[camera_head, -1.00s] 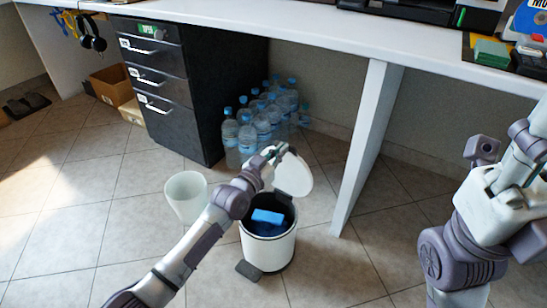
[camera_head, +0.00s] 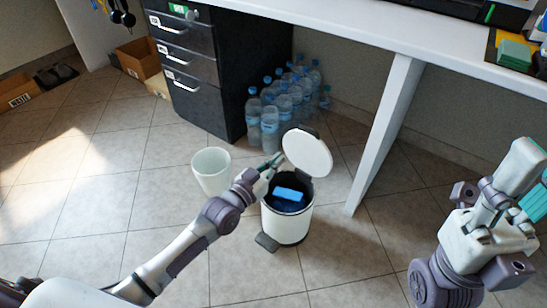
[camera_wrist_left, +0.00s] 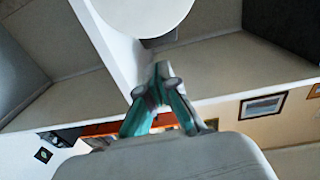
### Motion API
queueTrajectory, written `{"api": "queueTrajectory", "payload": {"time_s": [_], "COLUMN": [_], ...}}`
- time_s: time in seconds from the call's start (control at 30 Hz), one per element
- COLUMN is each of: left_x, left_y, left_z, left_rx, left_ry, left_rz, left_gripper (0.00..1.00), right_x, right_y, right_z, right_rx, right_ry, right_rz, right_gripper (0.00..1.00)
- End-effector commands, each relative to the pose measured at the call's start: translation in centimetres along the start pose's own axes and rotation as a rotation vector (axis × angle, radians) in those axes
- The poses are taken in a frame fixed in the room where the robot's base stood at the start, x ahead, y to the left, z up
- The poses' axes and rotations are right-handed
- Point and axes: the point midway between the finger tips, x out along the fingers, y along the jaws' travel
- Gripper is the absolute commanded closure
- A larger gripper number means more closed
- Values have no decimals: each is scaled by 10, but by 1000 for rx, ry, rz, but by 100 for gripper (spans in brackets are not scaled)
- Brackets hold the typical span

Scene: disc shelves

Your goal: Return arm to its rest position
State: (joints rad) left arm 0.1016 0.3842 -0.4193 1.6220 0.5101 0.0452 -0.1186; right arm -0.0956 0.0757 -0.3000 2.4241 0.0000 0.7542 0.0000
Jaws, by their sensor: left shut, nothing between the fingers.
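My left gripper (camera_head: 276,160) is shut and empty. In the head view it shows at the left rim of the white pedal bin (camera_head: 285,228), just left of its raised round lid (camera_head: 307,152). Whether it touches the bin is unclear. In the left wrist view the teal-sided fingers (camera_wrist_left: 161,72) meet at their tips, with the white lid (camera_wrist_left: 140,12) beyond them. A blue object (camera_head: 289,193) lies inside the open bin. My right gripper (camera_head: 535,203) shows only partly at the right edge, mostly hidden by its own arm; its fingertips are not clear.
A pale open cup-shaped container (camera_head: 211,176) stands left of the bin. A dark drawer cabinet (camera_head: 205,109) and several water bottles (camera_head: 270,130) stand behind. A white desk (camera_head: 385,38) overhangs, its leg (camera_head: 384,130) right of the bin. Floor at left front is clear.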

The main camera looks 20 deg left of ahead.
Motion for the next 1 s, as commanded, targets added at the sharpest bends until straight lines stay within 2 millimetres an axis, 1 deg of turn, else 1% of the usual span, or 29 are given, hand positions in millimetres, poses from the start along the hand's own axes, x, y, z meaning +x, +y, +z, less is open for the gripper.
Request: {"api": "queueTrajectory", "payload": {"time_s": [0.1,0.27,0.37,0.47,0.57,0.6,0.67,0.7,0.77,0.8,0.9,1.0], "left_x": [-8,-11,-13,-21,-42,-54,-76,-92,-115,-130,-162,-191], "left_y": [0,0,8,27,52,60,72,78,85,88,95,100], "left_z": [-1,-1,-14,-50,-110,-138,-178,-203,-236,-254,-290,-317], "left_rx": [0,0,-4,-13,-26,-29,-31,-33,-33,-29,-18,-9], "left_ry": [0,3,42,154,337,422,549,632,742,807,939,1045], "left_rz": [0,0,4,13,17,16,10,5,-4,-11,-25,-39], "left_gripper": [100,100,100,100,100,100,100,100,100,100,100,100], "right_x": [-1,-3,-3,-3,-5,-5,-7,-8,-10,-11,-13,-15], "right_y": [0,0,0,0,1,1,1,1,1,1,1,0], "right_z": [0,0,0,0,-2,-2,-3,-3,-4,-4,-6,-7], "right_rx": [2,2,2,4,6,7,9,9,11,11,13,14], "right_ry": [-11,-14,-18,-29,-46,-53,-64,-70,-80,-86,-95,-105], "right_rz": [4,6,7,11,18,21,25,28,32,34,39,43], "right_gripper": [60,60,60,60,60,60,60,60,60,60,60,60]}}
